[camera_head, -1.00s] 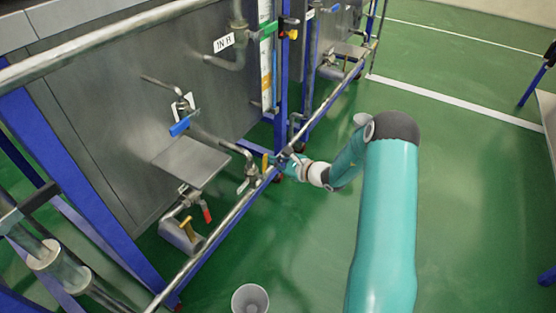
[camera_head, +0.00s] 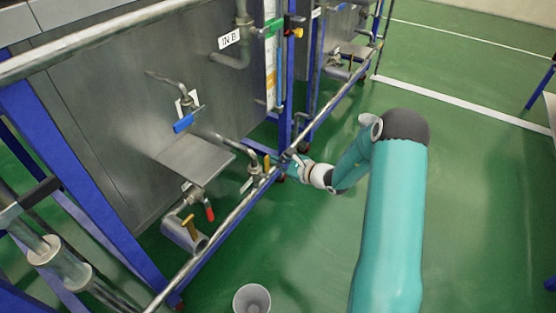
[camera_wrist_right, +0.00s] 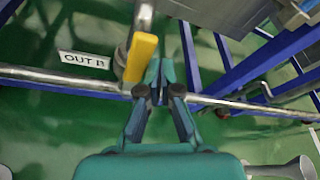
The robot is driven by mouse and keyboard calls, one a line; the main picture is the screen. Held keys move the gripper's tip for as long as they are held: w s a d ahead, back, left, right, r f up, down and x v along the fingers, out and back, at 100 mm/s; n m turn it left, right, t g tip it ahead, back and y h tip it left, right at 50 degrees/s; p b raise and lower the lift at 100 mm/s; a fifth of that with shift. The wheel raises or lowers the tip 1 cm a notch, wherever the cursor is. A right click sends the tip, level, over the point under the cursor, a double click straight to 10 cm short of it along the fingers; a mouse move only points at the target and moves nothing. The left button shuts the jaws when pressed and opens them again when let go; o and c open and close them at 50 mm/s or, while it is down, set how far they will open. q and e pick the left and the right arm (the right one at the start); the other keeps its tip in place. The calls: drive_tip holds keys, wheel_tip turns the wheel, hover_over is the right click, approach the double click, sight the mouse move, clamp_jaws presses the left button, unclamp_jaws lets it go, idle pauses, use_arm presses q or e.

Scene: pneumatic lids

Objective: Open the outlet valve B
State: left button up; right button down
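The outlet valve B has a yellow handle (camera_wrist_right: 141,57) on a metal pipe, next to a white label reading OUT B (camera_wrist_right: 84,61) in the right wrist view. In the head view the handle (camera_head: 266,163) is small, at the end of a bent pipe by the blue frame. My right gripper (camera_wrist_right: 160,72) has its fingertips together, just right of the handle, with no object seen between them. Whether it touches the handle cannot be told. In the head view the right gripper (camera_head: 291,158) is small beside the rail. My left gripper is not in view.
A metal rail (camera_head: 232,215) runs along the tank's front, close to my right gripper. A blue-handled valve (camera_head: 184,122), a red-handled valve (camera_head: 209,211) and a flat metal plate (camera_head: 195,158) are nearby. A grey bucket (camera_head: 251,299) stands on the floor.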

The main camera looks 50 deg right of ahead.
drive_tip(key=shift+w+a, duration=0.1)
drive_tip(key=shift+a, duration=0.45)
drive_tip(key=shift+d, duration=0.1)
drive_tip(key=d, duration=0.4)
drive_tip(key=s+p, duration=0.2)
drive_tip(key=s, duration=0.7)
drive_tip(key=shift+s+a, duration=0.15)
drive_tip(key=shift+a, duration=0.1)
